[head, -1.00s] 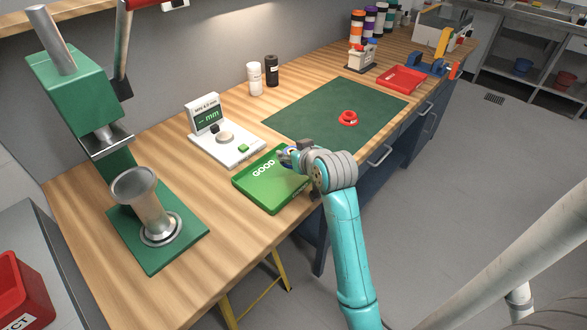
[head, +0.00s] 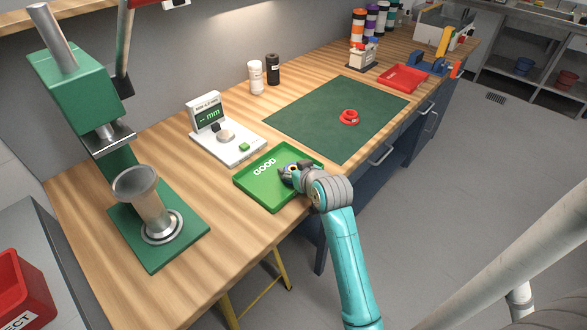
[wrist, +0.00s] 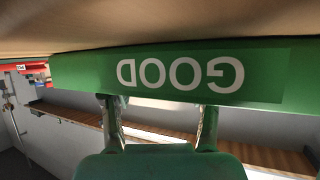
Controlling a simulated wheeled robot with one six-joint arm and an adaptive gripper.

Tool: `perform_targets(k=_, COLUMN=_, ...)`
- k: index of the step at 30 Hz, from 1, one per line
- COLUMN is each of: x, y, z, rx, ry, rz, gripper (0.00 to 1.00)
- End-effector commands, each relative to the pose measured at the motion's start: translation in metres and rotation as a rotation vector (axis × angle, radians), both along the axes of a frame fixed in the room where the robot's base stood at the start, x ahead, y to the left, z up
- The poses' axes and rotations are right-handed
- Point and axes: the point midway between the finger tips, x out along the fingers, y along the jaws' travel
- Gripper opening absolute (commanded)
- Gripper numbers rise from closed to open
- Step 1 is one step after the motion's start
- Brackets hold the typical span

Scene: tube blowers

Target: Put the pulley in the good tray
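The good tray (head: 243,182) is a green shallow tray at the bench's front edge, lettered GOOD. In the wrist view its green wall (wrist: 75,78) fills the upper middle, the lettering upside down. My gripper (head: 287,174) is over the tray's right part; whether it touches the tray is unclear. In the wrist view my gripper (wrist: 160,108) has its two fingers apart, with nothing visible between them. A red round flanged piece (head: 348,118), which looks like the pulley, lies on the dark green mat, away from my gripper.
A white gauge (head: 228,147) with a display stands behind the tray. A green press (head: 160,240) stands at left. A red tray (head: 403,78) is farther right, beyond the green mat (head: 320,105). A red bin (head: 22,290) is at lower left.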

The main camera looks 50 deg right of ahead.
Motion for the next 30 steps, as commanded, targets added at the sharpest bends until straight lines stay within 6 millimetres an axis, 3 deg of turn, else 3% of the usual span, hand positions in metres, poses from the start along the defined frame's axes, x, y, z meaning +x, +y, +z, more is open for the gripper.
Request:
perform_targets(k=1, x=0.0, y=0.0, z=0.0, rx=0.0, ry=0.001, rz=0.0, gripper=0.69)
perform_targets(k=3, x=0.0, y=0.0, z=0.0, rx=0.0, ry=0.001, rz=0.0, gripper=0.84)
perform_targets(k=15, x=-0.001, y=0.0, z=0.004, rx=0.0, ry=-0.001, rz=0.0, gripper=0.84)
perform_targets(k=20, x=-0.018, y=0.007, z=0.013, rx=-0.001, ry=-0.001, rz=-0.001, gripper=0.84)
perform_targets(k=30, x=-0.072, y=0.028, z=0.045, rx=-0.001, ry=-0.001, rz=-0.001, gripper=0.84)
